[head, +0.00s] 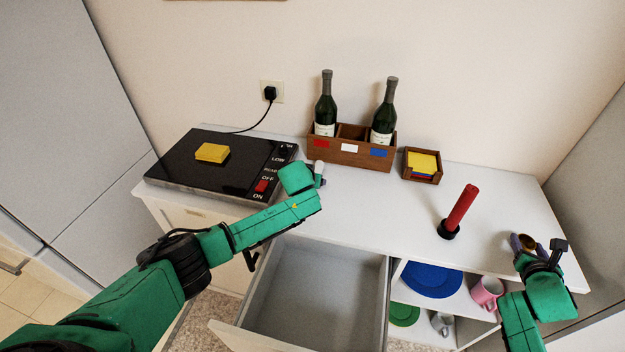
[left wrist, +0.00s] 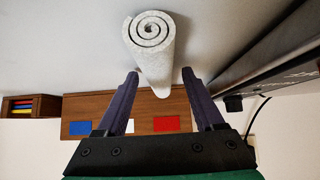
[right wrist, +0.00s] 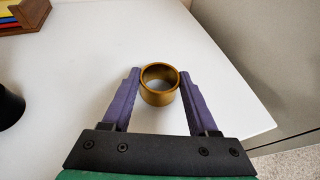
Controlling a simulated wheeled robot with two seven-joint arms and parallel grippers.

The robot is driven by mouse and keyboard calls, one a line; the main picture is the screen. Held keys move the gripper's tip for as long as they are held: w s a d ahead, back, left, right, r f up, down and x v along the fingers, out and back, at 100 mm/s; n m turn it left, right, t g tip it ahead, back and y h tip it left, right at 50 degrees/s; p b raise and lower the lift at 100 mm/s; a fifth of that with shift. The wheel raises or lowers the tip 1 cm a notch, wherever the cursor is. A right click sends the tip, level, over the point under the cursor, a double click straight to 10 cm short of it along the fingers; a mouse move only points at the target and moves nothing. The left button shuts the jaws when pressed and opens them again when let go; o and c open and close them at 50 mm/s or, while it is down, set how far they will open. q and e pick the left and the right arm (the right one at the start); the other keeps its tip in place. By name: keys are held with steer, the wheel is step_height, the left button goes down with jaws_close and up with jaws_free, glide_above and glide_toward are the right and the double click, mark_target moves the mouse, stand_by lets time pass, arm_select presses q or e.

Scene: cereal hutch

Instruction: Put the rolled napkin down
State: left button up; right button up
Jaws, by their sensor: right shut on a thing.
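The rolled napkin (left wrist: 153,45) is a white roll, its spiral end facing the left wrist camera. In the left wrist view it lies between and beyond the spread fingers of my left gripper (left wrist: 160,78), with gaps on both sides. My right gripper (right wrist: 160,76) is shut on a gold ring (right wrist: 160,92), over the counter's right end.
The white counter (head: 390,205) has free room in its middle. A red candle (head: 462,206) stands in a black holder. Behind are a wooden bottle box (head: 350,153), a small tray of colored squares (head: 423,165) and a black cooktop (head: 195,165). An open drawer (head: 312,285) juts out in front.

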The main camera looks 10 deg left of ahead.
arm_select(q)
steer(key=v, duration=1.1)
steer(key=shift+s+r, duration=0.15)
steer(key=shift+r, duration=0.05)
steer(key=shift+o, duration=0.6)
steer(key=shift+s+r, duration=0.15)
steer(key=shift+r, duration=0.15)
steer(key=shift+w+a+r, duration=0.1)
steer(key=shift+w+a, duration=0.05)
steer(key=shift+w, duration=0.65)
steer(key=x, duration=1.2)
steer(key=shift+s, duration=0.15)
jaws_close()
